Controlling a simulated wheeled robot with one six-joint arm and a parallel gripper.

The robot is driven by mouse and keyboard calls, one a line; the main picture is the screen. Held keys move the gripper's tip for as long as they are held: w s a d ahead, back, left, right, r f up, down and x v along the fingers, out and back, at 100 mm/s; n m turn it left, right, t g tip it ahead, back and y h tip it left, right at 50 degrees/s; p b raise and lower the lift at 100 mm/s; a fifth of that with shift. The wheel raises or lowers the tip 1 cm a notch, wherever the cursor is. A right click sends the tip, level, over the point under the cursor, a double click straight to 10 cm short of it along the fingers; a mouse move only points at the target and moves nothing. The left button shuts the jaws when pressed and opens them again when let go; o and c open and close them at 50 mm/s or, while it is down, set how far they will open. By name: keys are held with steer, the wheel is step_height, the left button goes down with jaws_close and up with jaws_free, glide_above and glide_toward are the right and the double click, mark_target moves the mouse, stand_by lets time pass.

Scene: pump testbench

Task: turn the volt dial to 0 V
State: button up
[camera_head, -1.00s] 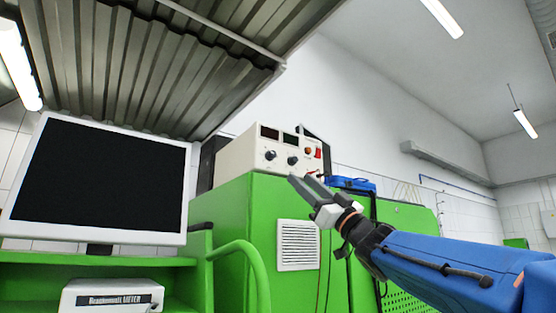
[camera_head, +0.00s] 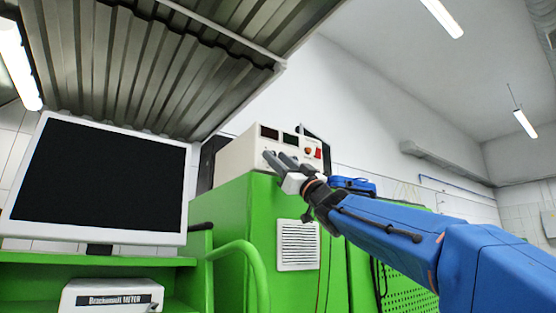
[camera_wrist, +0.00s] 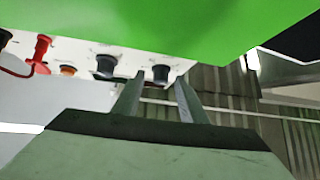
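The power supply (camera_head: 246,148), a cream box with two dark displays, stands on top of the green cabinet. In the head view my gripper (camera_head: 275,157) is in front of its panel and hides both black knobs. The wrist view shows the panel upside down with a left knob (camera_wrist: 105,67) and a right knob (camera_wrist: 161,72). My gripper (camera_wrist: 160,79) is open, with the right knob between its fingertips in the picture. I cannot tell whether the fingers touch it. The labels are too small to read, so I cannot tell which knob is the volt dial.
A red plug (camera_wrist: 41,50) with a cable is on the panel, left of the knobs in the wrist view. The green cabinet (camera_head: 262,205) is below the supply. A monitor (camera_head: 100,180) stands at left and a blue case (camera_head: 352,186) at right.

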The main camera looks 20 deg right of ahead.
jaws_close()
steer(key=shift+d+n+g+y, duration=0.1)
steer(key=shift+n+g+y, duration=0.4)
steer(key=shift+n, duration=0.2)
steer(key=shift+w+d+r+n+g+y, duration=0.1)
steer(key=shift+d+r+n+g+y, duration=0.25)
steer(key=shift+n+g, duration=2.1)
steer(key=shift+r+n+g+y, duration=0.15)
steer(key=shift+n+g+y, duration=0.35)
steer(key=shift+n+g, duration=1.95)
steer(key=shift+w+d+r+n+g+y, duration=0.1)
steer(key=shift+d+r+n+g+y, duration=0.25)
steer(key=shift+n+g, duration=2.1)
steer(key=shift+s+a+n+t+h, duration=0.1)
steer(key=shift+n+t+h, duration=0.15)
steer(key=shift+n, duration=0.65)
steer(key=shift+a+n+t+h, duration=0.15)
steer(key=shift+n+t, duration=0.15)
steer(key=shift+n, duration=0.55)
